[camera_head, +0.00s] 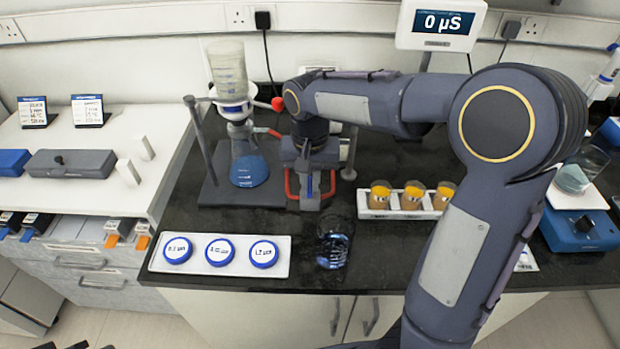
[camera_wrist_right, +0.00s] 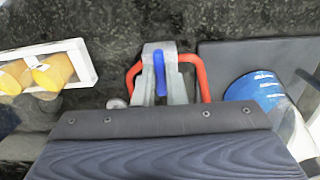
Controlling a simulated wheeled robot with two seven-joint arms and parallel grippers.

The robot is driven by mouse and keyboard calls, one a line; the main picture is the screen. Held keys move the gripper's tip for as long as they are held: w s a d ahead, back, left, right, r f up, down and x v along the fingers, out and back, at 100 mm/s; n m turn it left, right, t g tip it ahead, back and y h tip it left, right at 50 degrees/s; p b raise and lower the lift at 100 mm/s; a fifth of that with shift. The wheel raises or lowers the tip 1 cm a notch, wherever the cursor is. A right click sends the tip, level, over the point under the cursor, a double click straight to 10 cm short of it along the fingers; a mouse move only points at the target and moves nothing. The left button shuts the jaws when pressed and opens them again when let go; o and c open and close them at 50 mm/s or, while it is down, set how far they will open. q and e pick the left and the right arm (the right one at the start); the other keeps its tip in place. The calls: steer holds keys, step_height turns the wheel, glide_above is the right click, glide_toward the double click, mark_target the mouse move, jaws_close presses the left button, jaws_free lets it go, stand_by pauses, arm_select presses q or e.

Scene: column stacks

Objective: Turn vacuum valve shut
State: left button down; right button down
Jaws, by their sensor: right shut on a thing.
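The vacuum valve's blue handle (camera_wrist_right: 160,73) stands between the grey fingertips of my right gripper (camera_wrist_right: 161,80) in the right wrist view. The gripper is shut on it. Red tubing (camera_wrist_right: 202,75) bends down on both sides. In the head view, my right gripper (camera_head: 310,192) points down at the bench, with a sliver of blue and the red tubing (camera_head: 290,185) around it. The gripper hides most of the valve body. Left of it, a filter flask (camera_head: 249,168) with blue liquid stands under a funnel (camera_head: 228,72). My left gripper is not in view.
The dark stand base (camera_head: 215,192) lies close left of my gripper. A white tray with three blue-lidded dishes (camera_head: 283,272) and a glass beaker (camera_head: 334,244) are in front. A rack of amber-topped jars (camera_head: 398,213) stands right. My right arm spans the right side.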

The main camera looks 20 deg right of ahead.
mark_target(309, 185)
steer(key=c, duration=1.5)
jaws_free()
steer(key=shift+r, duration=0.35)
step_height(309, 185, up, 3)
steer(key=shift+w+f, duration=0.1)
steer(key=shift+f, duration=0.05)
steer(key=s+a+r, duration=0.2)
steer(key=s+r, duration=0.1)
steer(key=s, duration=0.1)
steer(key=s+a+r+b, duration=0.1)
steer(key=s+a+r, duration=0.1)
steer(key=s+r, duration=0.1)
steer(key=s+a+r, duration=0.2)
steer(key=s+r, duration=0.1)
steer(key=s, duration=0.2)
steer(key=shift+s+r, duration=0.3)
steer(key=shift+s, duration=0.1)
